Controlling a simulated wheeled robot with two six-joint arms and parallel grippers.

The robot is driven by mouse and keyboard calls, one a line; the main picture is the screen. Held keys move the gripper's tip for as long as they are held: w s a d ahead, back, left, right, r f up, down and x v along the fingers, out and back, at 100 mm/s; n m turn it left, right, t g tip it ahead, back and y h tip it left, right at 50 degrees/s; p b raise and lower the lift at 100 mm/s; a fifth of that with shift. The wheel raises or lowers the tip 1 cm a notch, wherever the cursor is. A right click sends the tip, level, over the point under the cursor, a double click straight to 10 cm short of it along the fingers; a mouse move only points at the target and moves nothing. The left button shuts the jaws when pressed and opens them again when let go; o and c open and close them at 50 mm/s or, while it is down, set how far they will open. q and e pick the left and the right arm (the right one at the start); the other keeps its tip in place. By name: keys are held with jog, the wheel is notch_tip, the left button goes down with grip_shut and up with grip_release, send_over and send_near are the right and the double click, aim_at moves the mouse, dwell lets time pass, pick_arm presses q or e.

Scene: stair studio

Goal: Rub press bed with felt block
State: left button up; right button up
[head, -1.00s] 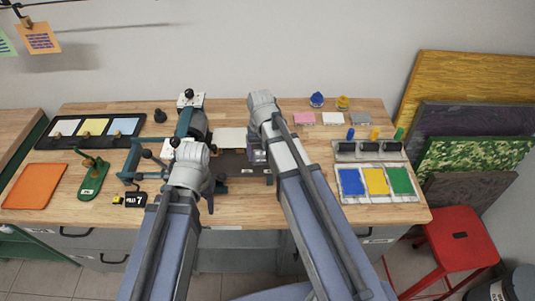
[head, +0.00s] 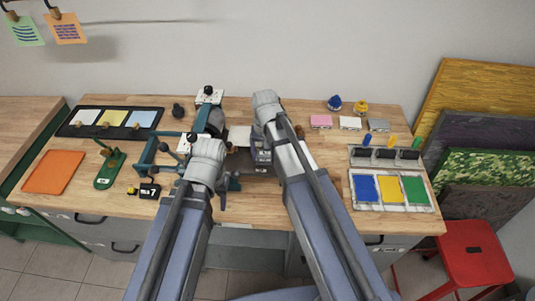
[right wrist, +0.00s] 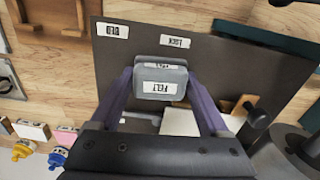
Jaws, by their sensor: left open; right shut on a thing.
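The felt block (right wrist: 160,80), grey and labelled FELT, is held between the purple fingers of my right gripper (right wrist: 160,74) in the right wrist view. It is over the press bed (right wrist: 112,60), a dark flat plate with BED and LOCK labels; I cannot tell whether the block touches it. In the head view the press bed (head: 256,169) is largely hidden by my arms, and my right gripper (head: 262,153) is above it. My left gripper (head: 228,186) is open and empty by the press's left side, partly hidden by its own arm.
The green press frame (head: 150,155) and rollers stand left of the bed. Ink trays (head: 391,190) lie to the right. An orange sheet (head: 53,172) and a green stand (head: 110,170) are at left. A red stool (head: 472,251) stands off the bench's right end.

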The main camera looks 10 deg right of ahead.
jog(key=shift+d, duration=0.1)
jog(key=shift+s+d+f, duration=0.1)
jog(key=shift+s+d, duration=0.2)
jog(key=shift+d, duration=0.45)
jog(key=shift+s+d+f, duration=0.1)
jog(key=shift+s+d, duration=0.15)
jog(key=shift+d, duration=0.5)
jog(key=shift+s+d+r, duration=0.1)
jog(key=shift+s+d, duration=0.1)
jog(key=shift+d, duration=0.65)
jog(key=shift+s+d, duration=0.2)
jog(key=shift+d, duration=0.6)
notch_tip(320, 180, up, 6)
jog(key=p, duration=0.6)
jog(key=shift+a, duration=0.1)
